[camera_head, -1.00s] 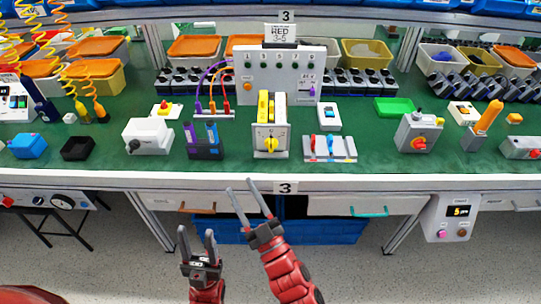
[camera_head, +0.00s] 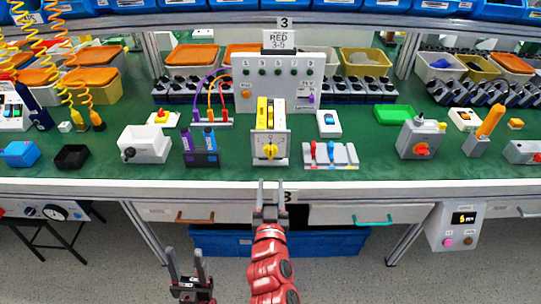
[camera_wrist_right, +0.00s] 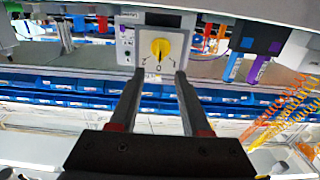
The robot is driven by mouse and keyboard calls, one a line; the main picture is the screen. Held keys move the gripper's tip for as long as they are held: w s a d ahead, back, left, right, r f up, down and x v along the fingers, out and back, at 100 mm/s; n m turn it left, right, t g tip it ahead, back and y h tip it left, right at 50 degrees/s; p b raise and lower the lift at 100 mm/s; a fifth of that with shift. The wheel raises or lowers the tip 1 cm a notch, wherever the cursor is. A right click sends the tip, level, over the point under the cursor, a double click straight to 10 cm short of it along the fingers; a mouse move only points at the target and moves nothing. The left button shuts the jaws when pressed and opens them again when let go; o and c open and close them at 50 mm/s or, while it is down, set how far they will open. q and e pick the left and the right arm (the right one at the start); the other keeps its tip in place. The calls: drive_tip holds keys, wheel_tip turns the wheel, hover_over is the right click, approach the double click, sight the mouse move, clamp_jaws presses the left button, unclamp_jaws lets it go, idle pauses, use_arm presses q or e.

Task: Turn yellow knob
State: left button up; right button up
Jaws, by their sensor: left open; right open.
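The yellow knob (camera_head: 270,151) is on the front face of a white switch box (camera_head: 259,137) near the front edge of the green bench. In the right wrist view the yellow knob (camera_wrist_right: 160,48) shows upside down, beyond and between my fingertips. My right gripper (camera_head: 271,183) is open and empty, in front of the bench edge, below and apart from the knob. It also shows open in the right wrist view (camera_wrist_right: 153,74). My left gripper (camera_head: 186,252) is open and empty, lower and to the left, well below the bench top.
A blue and purple block unit (camera_head: 201,158) stands left of the switch box, and a unit with small red and blue levers (camera_head: 330,154) stands right. A grey box with a red knob (camera_head: 421,137) is further right. The bench front edge (camera_head: 200,188) lies behind my right gripper.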

sight(270, 155)
drive_tip(key=w+p, duration=0.1)
drive_tip(key=w, duration=0.9)
drive_tip(key=shift+r, duration=0.1)
drive_tip(key=shift+w, duration=0.4)
clamp_jaws()
